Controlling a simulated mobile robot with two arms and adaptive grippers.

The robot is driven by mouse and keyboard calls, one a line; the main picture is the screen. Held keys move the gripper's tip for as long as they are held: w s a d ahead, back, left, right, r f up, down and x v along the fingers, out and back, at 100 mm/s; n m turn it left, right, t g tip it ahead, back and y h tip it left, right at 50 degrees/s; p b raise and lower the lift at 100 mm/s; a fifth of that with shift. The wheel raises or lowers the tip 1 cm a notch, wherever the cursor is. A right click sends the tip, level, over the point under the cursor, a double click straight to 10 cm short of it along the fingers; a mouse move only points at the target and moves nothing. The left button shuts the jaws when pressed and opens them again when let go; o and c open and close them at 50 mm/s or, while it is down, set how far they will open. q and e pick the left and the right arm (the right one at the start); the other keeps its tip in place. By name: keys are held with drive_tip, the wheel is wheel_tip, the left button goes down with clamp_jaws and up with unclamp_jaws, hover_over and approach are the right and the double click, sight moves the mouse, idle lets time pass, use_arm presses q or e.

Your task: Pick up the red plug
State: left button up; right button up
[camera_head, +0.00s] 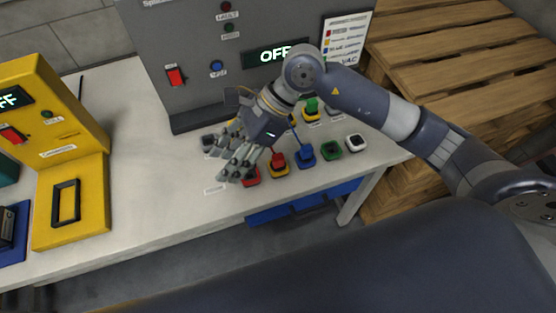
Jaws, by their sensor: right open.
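The red plug (277,158) stands in a yellow socket (281,172) near the front edge of the white table. My right gripper (236,172) reaches down from the upper right. Its open fingers are just left of the red plug, over a red socket (251,177) that they partly hide. I see nothing between the fingers. A gap seems to separate them from the red plug. My left gripper is not in view.
A blue plug (304,150) stands right of the red plug, a green plug (311,105) behind. Green (331,149) and white (356,143) sockets sit further right. A grey panel (190,50) rises behind, a yellow unit (88,190) stands left. The table (150,205) between is clear.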

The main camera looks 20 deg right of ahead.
sight(279, 156)
drive_tip(key=w+d+f+h, duration=0.1)
drive_tip(key=d+h, duration=0.1)
drive_tip(key=d, duration=0.2)
drive_tip(key=w+d+f+h, duration=0.1)
drive_tip(key=w+d+h, duration=0.1)
drive_tip(key=d, duration=0.3)
drive_tip(key=w+d+t+h, duration=0.1)
drive_tip(key=d+h, duration=0.1)
drive_tip(key=d, duration=0.2)
drive_tip(key=shift+w+d+f+n+h, duration=0.2)
drive_tip(key=shift+f+n+h, duration=0.1)
drive_tip(key=shift+f, duration=0.1)
drive_tip(key=f, duration=0.2)
drive_tip(key=f+p, duration=0.1)
drive_tip(key=f, duration=0.2)
drive_tip(key=shift+a+f, duration=0.2)
drive_tip(key=shift+f, duration=0.05)
drive_tip(key=shift+a+f+p, duration=0.1)
drive_tip(key=shift+f+p, duration=0.2)
drive_tip(key=shift+p, duration=0.15)
drive_tip(key=f, duration=0.1)
drive_tip(key=f+p, duration=0.1)
drive_tip(key=a+f, duration=0.1)
drive_tip(key=shift+w+f+p, duration=0.25)
drive_tip(key=shift+p, duration=0.05)
drive_tip(key=shift+f, duration=0.5)
clamp_jaws()
